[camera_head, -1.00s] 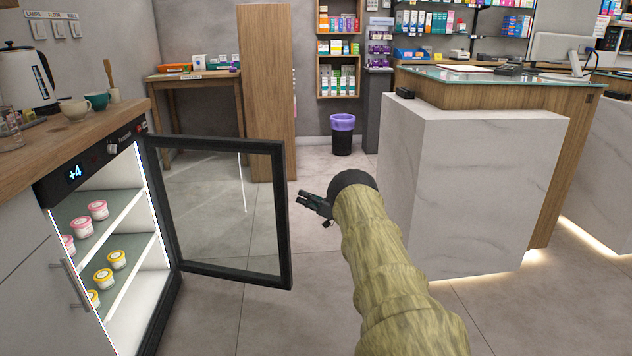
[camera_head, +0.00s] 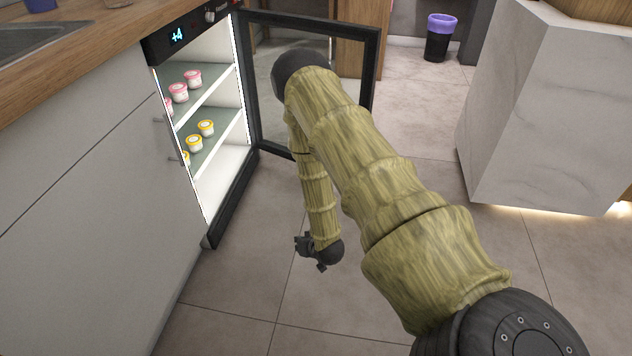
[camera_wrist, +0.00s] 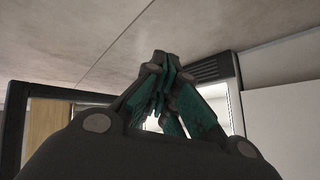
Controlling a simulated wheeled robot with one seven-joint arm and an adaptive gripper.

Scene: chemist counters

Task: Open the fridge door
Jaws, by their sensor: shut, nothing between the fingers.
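The small lit fridge (camera_head: 232,170) stands under the counter at the left in the head view. Its glass door, with a dark frame (camera_head: 371,70), stands wide open, swung out to the right. Jars with pink lids (camera_head: 179,93) and yellow lids (camera_head: 193,143) sit on its shelves. My gripper (camera_head: 308,262) hangs low in front of the fridge, apart from the door, above the floor. In the wrist view my gripper's fingers (camera_wrist: 164,80) are closed together and empty. My arm hides part of the door.
A white cabinet with a bar handle (camera_head: 168,140) is left of the fridge. A marble counter (camera_head: 530,115) stands at the right. A black bin with a purple liner (camera_head: 437,40) is at the back. The floor between is clear.

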